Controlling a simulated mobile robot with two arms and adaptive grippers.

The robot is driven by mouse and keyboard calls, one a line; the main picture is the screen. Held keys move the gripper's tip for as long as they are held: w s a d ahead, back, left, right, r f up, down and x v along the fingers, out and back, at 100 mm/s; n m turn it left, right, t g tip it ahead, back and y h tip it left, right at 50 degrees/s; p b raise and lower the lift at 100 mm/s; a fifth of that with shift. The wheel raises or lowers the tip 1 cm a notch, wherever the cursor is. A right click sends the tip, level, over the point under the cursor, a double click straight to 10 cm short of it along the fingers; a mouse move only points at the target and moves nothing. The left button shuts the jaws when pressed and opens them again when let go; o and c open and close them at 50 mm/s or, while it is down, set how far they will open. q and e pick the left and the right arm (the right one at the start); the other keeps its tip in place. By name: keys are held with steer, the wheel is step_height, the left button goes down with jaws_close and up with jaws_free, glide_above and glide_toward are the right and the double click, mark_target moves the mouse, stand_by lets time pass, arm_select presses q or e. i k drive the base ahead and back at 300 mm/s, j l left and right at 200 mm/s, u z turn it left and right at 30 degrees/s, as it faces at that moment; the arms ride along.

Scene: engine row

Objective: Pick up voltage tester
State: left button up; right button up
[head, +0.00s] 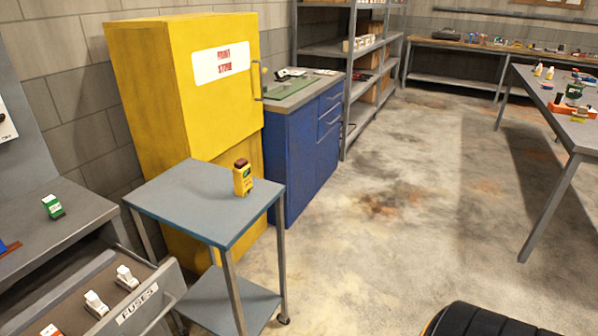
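A small yellow handheld device with a dark red-brown top and a small dark face, which looks like the voltage tester (242,178), stands upright on the grey top of a small cart (188,203). It is near the cart's far right edge, with nothing touching it. Neither of my grippers shows in the head view.
A yellow paint cabinet (140,85) and a blue drawer unit (300,165) stand behind the cart. An open drawer marked fuses (137,305) sticks out at lower left, below a grey bench (85,215). A worktable (530,95) is at right. The middle floor is clear.

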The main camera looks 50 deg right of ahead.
mark_target(243, 184)
steer(key=z, duration=1.1)
steer(key=u, duration=1.45)
steer(key=z, duration=1.45)
